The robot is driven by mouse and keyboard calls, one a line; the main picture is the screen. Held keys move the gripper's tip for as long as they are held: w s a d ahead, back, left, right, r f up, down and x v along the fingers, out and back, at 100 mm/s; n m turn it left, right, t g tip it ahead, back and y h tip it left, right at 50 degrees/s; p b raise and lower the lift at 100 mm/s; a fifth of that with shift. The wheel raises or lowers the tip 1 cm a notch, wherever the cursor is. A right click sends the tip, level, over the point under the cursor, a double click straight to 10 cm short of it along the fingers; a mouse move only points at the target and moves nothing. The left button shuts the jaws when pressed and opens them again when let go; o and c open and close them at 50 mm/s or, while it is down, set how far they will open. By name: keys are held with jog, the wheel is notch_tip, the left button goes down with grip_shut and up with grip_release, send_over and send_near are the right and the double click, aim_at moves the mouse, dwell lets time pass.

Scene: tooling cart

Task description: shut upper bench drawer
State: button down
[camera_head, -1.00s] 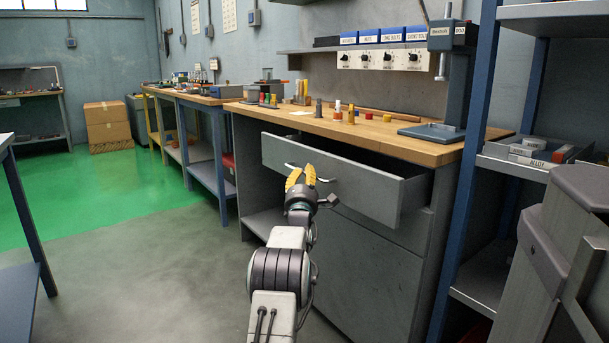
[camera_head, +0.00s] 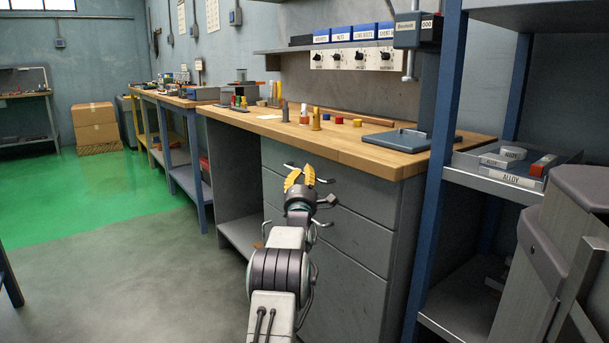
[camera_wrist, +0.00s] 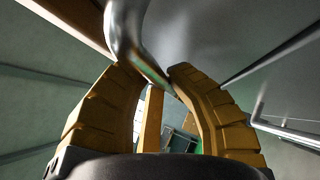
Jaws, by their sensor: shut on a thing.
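The upper bench drawer (camera_head: 352,190) is a grey metal front just under the wooden worktop. Its front sits flush with the cabinet, with no open gap showing. My gripper (camera_head: 299,178) is at its metal handle (camera_head: 289,166), with its yellow fingers partly covering the bar. In the wrist view the handle (camera_wrist: 129,35) runs down between the two fingers of my gripper (camera_wrist: 158,95). The fingers are closed around the bar.
The lower drawers (camera_head: 350,238) are shut below. The wooden worktop (camera_head: 350,150) carries small coloured parts and a stand. A blue-framed shelf (camera_head: 436,190) stands close on the right. The floor (camera_head: 130,260) to the left is clear.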

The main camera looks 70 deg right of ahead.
jog(key=shift+s+r, duration=0.15)
jog(key=shift+r, duration=0.25)
jog(key=c, duration=1.4)
grip_release()
jog(key=shift+f, duration=0.1)
jog(key=shift+c, duration=0.2)
jog(key=o, duration=0.3)
jog(key=shift+f, duration=0.2)
jog(key=shift+f, duration=0.1)
jog(key=shift+v, duration=5.9)
jog(key=shift+a, duration=0.1)
